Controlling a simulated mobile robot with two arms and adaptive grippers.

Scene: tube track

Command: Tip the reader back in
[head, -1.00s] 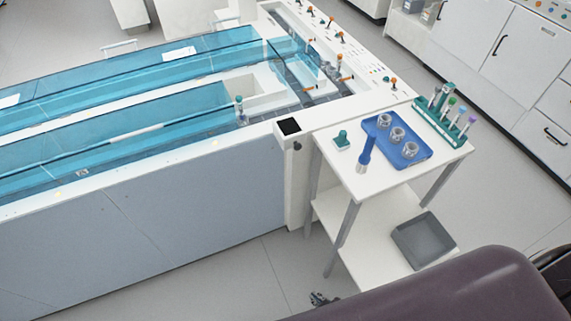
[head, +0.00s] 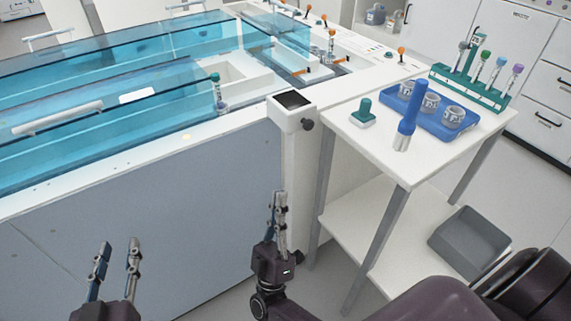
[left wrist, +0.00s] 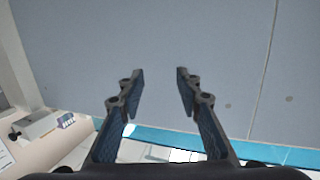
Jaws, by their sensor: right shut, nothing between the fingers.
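What looks like the reader (head: 293,108) is a white box with a dark square face on top and a dark knob at its right side. It stands at the near corner of the track, beside the table. My left gripper (head: 118,262) is open and empty in front of the grey track side panel, low at the left. It also shows open in the left wrist view (left wrist: 160,85), with the panel beyond it. My right gripper (head: 278,205) is shut and empty, pointing up below the reader and apart from it.
A white side table (head: 370,155) holds a blue handheld tool (head: 408,122), a green-knobbed block (head: 363,114), a blue tray (head: 440,128) with cups and a green tube rack (head: 497,102). A grey bin (head: 470,242) sits on its lower shelf. Blue clear covers (head: 110,110) line the track.

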